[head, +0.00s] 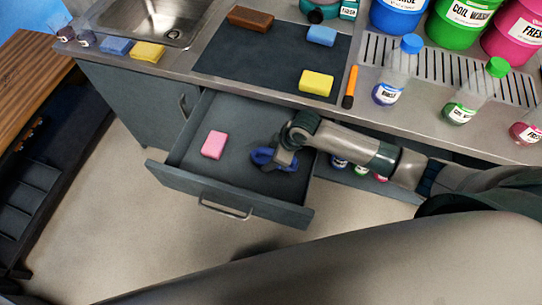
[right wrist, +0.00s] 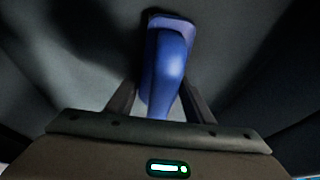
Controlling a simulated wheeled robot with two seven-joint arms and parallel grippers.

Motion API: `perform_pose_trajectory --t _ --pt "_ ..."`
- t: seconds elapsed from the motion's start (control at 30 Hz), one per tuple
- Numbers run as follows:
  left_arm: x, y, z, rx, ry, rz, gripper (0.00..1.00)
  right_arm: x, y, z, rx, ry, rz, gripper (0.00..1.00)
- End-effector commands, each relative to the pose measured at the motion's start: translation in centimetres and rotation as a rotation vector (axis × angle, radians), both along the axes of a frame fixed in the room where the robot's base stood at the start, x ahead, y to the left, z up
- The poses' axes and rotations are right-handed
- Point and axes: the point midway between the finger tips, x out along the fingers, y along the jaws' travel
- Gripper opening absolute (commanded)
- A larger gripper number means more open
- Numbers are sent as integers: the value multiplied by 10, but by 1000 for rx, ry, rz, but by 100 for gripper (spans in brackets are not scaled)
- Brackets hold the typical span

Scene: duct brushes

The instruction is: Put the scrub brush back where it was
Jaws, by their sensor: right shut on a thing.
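The blue scrub brush (head: 261,156) is inside the open drawer (head: 228,190), right of its middle. My right gripper (head: 285,157) reaches down into the drawer and is shut on the brush. In the right wrist view the rounded blue brush (right wrist: 171,62) stands between the two fingers of my right gripper (right wrist: 158,100), with the dark drawer floor behind it. The brush is at or close to the drawer floor; I cannot tell whether it touches. The gripper partly hides it. My left gripper is not in view.
A pink sponge (head: 214,145) lies in the drawer's left part. The counter above holds a dark mat (head: 270,65) with sponges and a brown block (head: 250,19), an orange-handled tool (head: 350,88), bottles and large drums. A sink (head: 150,22) is at the upper left.

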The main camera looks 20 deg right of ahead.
Motion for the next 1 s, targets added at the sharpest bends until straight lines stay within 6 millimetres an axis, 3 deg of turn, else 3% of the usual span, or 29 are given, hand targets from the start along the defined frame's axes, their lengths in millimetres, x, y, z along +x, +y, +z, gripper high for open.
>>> perform_pose_trajectory --t 0.03,0.1,0.57,0.77,1.0 --pt "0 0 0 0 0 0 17 0 0 -1 0 0 0 52" --pt "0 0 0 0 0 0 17 0 0 -1 0 0 0 66" --pt "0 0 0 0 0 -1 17 0 -1 5 1 -1 1 66" --pt "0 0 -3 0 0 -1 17 -5 -7 23 1 -1 1 66" --pt "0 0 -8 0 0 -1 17 -14 -21 62 0 -4 2 66"
